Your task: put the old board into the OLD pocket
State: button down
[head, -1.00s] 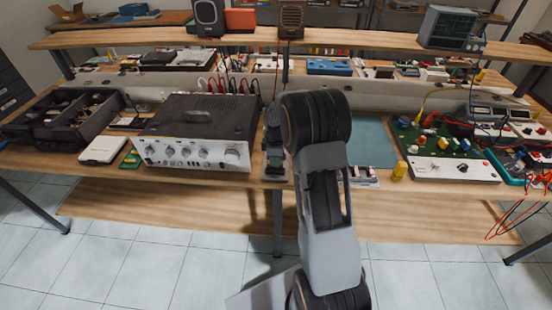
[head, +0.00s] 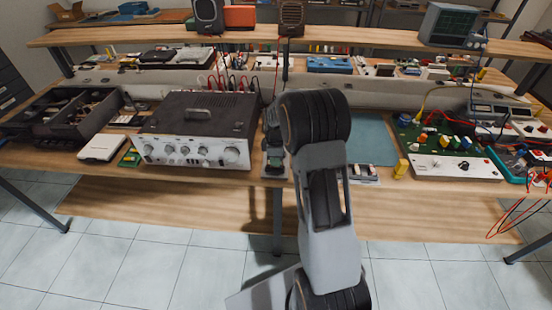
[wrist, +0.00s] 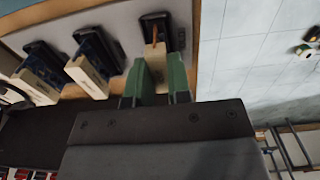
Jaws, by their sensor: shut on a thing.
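My gripper (wrist: 160,82) has green fingertips and is shut on a small cream piece with a brown strip (wrist: 155,55). The piece stands at a dark slot in a pale panel; whether it sits inside the slot I cannot tell. In the head view my gripper (head: 273,150) is low at the bench's front edge, right of the amplifier, partly hidden by my arm. A small green board (head: 130,157) lies flat left of the amplifier. I cannot make out a pocket marked OLD, nor tell which board is the old one.
Two more dark slotted holders with cream fronts (wrist: 86,76) (wrist: 36,86) stand beside the held piece. The silver-fronted amplifier (head: 194,130) is close on the left. A blue-green mat (head: 371,138) and green circuit unit (head: 440,150) are on the right.

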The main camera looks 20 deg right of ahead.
dwell(0.3)
jog(key=c, duration=1)
grip_release()
notch_tip(320, 180, up, 14)
jog(key=shift+f+b, duration=0.15)
jog(key=shift+b, duration=0.15)
jog(key=s+a+m+t, duration=0.1)
jog(key=s+a+m, duration=0.2)
jog(key=s, duration=0.4)
jog(key=s+a+r+m+t, duration=0.1)
jog(key=s+a+m, duration=0.3)
jog(key=s, duration=0.3)
jog(key=s+a+m+t, duration=0.1)
jog(key=s+a+m, duration=0.3)
jog(key=s, duration=0.4)
jog(key=shift+r+m+t, duration=0.3)
jog(key=shift+m+t, duration=0.1)
jog(key=shift+m, duration=0.1)
